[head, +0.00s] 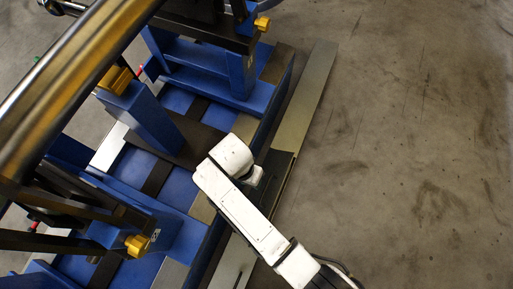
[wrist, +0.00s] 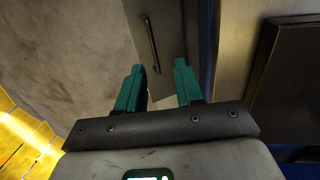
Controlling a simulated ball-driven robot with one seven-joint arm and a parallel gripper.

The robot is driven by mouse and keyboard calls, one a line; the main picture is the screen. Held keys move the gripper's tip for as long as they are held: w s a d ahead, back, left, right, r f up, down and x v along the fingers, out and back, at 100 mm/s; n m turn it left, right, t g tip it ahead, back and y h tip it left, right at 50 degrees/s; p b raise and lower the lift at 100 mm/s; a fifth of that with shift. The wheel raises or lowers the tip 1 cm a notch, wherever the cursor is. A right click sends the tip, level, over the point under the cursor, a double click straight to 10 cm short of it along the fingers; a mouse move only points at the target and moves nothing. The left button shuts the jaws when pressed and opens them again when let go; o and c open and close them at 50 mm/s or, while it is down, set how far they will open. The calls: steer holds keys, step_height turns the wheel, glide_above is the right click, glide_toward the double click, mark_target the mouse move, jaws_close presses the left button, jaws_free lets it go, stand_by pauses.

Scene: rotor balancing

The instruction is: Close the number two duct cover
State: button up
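My gripper (wrist: 158,72) shows in the wrist view with its two teal fingers apart and nothing between them. A flat grey metal cover with a dark bar handle (wrist: 151,45) lies beyond the fingertips; the handle is just above the gap between them, and I see no contact. In the head view long grey metal covers (head: 308,105) run along the right side of the blue machine base. A dark stretch (head: 274,175) lies between the upper and lower plates, beside my white arm. No number is readable, so I cannot tell which cover is number two. My fingers are hidden in the head view.
The blue base (head: 180,172) carries blue uprights with yellow knobs (head: 137,244) and a large shiny shaft (head: 75,75) above. Bare concrete floor (head: 420,150) is open on the right. In the wrist view a dark panel (wrist: 290,85) stands at right.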

steer(key=shift+c, duration=0.5)
steer(key=shift+f, duration=0.1)
steer(key=shift+c, duration=0.6)
steer(key=shift+d+f+t+h, duration=0.2)
steer(key=shift+t+h, duration=0.2)
steer(key=shift+c, duration=0.9)
steer(key=shift+w+d+f+t+h, duration=0.15)
steer(key=shift+f+t+h, duration=0.15)
steer(key=shift+t+h, duration=0.3)
jaws_close()
steer(key=shift+m+t, duration=0.3)
steer(key=shift+t, duration=0.2)
steer(key=b+x, duration=0.5)
steer(key=x, duration=0.5)
steer(key=shift+f, duration=0.1)
